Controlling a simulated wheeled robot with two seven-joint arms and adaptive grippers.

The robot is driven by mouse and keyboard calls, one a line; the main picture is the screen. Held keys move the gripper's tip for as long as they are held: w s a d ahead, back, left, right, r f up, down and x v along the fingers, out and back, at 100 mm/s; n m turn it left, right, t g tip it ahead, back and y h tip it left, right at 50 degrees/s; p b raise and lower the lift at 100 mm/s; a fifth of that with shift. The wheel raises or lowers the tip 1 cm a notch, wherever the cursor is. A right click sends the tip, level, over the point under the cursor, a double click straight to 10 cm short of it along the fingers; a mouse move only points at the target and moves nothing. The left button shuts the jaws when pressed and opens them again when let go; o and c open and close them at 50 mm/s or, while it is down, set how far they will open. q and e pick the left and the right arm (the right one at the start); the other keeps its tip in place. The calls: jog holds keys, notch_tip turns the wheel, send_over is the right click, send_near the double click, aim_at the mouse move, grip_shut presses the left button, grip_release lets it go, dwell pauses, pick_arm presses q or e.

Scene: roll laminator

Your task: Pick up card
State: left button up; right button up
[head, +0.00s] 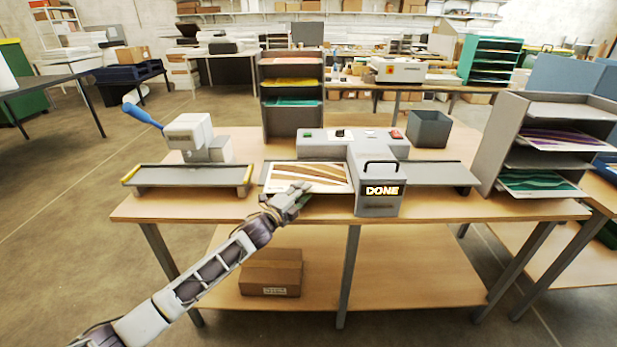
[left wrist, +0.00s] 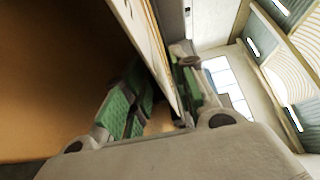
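The card (head: 308,178), white with brown and tan wavy stripes, lies flat on the left feed table of the laminator (head: 365,170). Its front edge reaches my left gripper (head: 297,194), which comes in from the front at the card's front right part. In the left wrist view, the card (left wrist: 152,45) shows nearly edge-on and runs between the two green-padded fingers of my left gripper (left wrist: 160,95). A gap shows between the lower finger and the card, so the fingers look open around the edge. My right gripper is not in view.
A lit DONE sign (head: 382,190) is on the laminator's front, right of the card. A trimmer with a blue handle (head: 142,116) stands left. A grey bin (head: 429,128) stands behind, and a card rack (head: 545,140) stands right. A cardboard box (head: 271,272) sits on the lower shelf.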

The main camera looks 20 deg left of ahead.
pick_arm(q)
jog(key=shift+w+d, duration=0.1)
jog(key=shift+w, duration=0.25)
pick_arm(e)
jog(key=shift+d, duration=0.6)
pick_arm(q)
jog(key=shift+c, duration=0.2)
jog(key=c, duration=0.5)
grip_shut()
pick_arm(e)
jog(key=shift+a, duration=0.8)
